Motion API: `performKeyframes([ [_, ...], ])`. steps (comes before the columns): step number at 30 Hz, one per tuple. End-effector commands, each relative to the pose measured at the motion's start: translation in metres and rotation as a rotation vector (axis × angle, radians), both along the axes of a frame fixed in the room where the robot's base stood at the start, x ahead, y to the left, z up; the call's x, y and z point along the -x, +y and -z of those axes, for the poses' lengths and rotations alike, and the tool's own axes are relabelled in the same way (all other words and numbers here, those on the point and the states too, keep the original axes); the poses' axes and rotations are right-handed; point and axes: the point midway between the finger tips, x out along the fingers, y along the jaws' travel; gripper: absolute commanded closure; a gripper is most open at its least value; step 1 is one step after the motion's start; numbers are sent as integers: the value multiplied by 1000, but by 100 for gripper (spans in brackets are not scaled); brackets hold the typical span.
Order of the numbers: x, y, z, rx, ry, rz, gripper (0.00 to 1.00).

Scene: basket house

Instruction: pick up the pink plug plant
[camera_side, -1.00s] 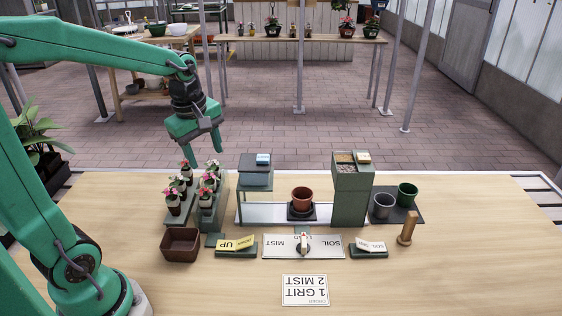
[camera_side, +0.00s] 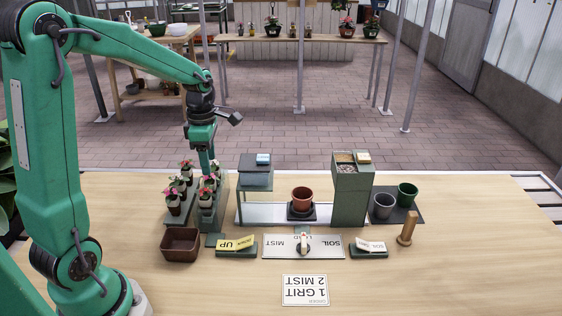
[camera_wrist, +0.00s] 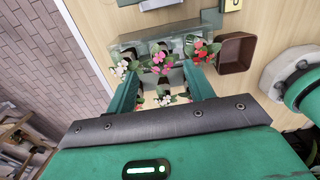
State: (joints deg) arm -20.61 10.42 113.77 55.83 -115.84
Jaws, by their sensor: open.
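The pink plug plant (camera_wrist: 160,61) shows in the wrist view in the middle of the farther row, between a white-flowered plant (camera_wrist: 122,68) and a red-flowered plant (camera_wrist: 202,52). In the side view, plug plants stand in two stepped dark green racks, and the right rack (camera_side: 218,205) is partly under my gripper (camera_side: 206,168). My gripper (camera_wrist: 161,72) is open and empty, its fingers pointing down over the plants. In the wrist view its fingertips lie on either side of the pink blossom. I cannot tell the height left between fingertips and plant.
A second row of plants (camera_wrist: 163,100) shows partly hidden between my fingers. A brown bin (camera_side: 180,245) stands in front of the racks. A grey-green stand (camera_side: 255,172), a terracotta pot (camera_side: 302,198) and a tall dispenser (camera_side: 351,195) are to the right.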

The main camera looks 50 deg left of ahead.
Motion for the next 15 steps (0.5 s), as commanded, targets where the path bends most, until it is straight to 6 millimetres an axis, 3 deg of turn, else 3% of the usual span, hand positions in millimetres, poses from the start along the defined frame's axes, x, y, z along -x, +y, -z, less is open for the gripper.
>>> performKeyframes([
  [5, 0, 0, 14, 0, 1, 1, 47],
  [15, 1, 0, 22, 0, 1, 2, 47],
])
